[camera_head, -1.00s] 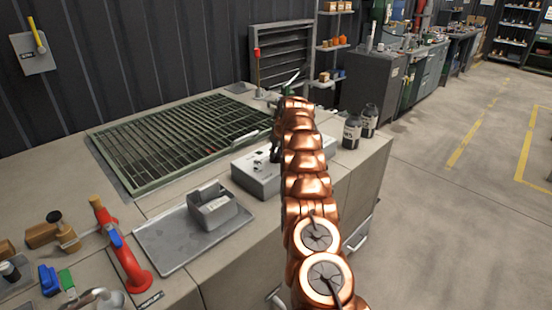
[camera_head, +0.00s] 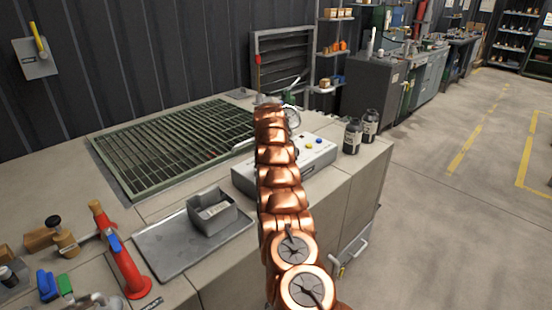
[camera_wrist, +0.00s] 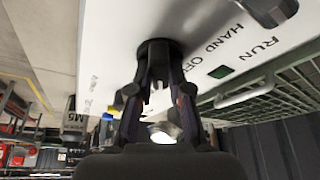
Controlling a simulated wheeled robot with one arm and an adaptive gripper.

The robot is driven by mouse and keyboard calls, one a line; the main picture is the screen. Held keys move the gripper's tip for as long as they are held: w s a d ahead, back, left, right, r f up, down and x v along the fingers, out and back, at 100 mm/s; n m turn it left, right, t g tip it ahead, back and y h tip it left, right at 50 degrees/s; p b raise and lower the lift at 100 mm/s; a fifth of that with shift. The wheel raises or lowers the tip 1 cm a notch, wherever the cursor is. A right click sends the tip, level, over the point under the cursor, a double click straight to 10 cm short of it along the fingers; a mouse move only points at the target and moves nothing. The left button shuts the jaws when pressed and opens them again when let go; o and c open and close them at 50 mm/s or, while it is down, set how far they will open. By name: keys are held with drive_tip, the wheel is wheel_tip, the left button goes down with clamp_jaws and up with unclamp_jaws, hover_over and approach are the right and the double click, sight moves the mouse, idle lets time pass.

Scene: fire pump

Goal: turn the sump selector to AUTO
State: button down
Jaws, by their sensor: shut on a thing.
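The white control box (camera_head: 318,157) stands on the bench in the head view, partly hidden behind my copper arm. Its white panel (camera_wrist: 112,35) fills the top of the wrist view, with lettering reading HAND, OFF and RUN. My gripper (camera_wrist: 158,65) has its fingers closed around the black selector knob (camera_wrist: 160,46), beside the HAND and OFF lettering. The fingers cover much of the knob, so I cannot tell where it points. No AUTO label is readable. My gripper is hidden by my arm in the head view.
A second dark knob (camera_wrist: 268,8) sits near RUN, and a small green piece (camera_wrist: 220,72) is on the panel. A green grate (camera_head: 175,145) lies left of the box. A metal tray (camera_head: 180,250) holds a grey bin (camera_head: 212,212). Dark bottles (camera_head: 352,136) stand right of the box.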

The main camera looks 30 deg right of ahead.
drive_tip(key=shift+m, duration=0.3)
idle(0.4)
drive_tip(key=c, duration=1.1)
unclamp_jaws()
drive_tip(key=shift+r, duration=0.1)
drive_tip(key=v, duration=1.1)
drive_tip(key=shift+a+r, duration=0.25)
drive_tip(key=shift+r, duration=0.05)
drive_tip(key=shift+a, duration=0.1)
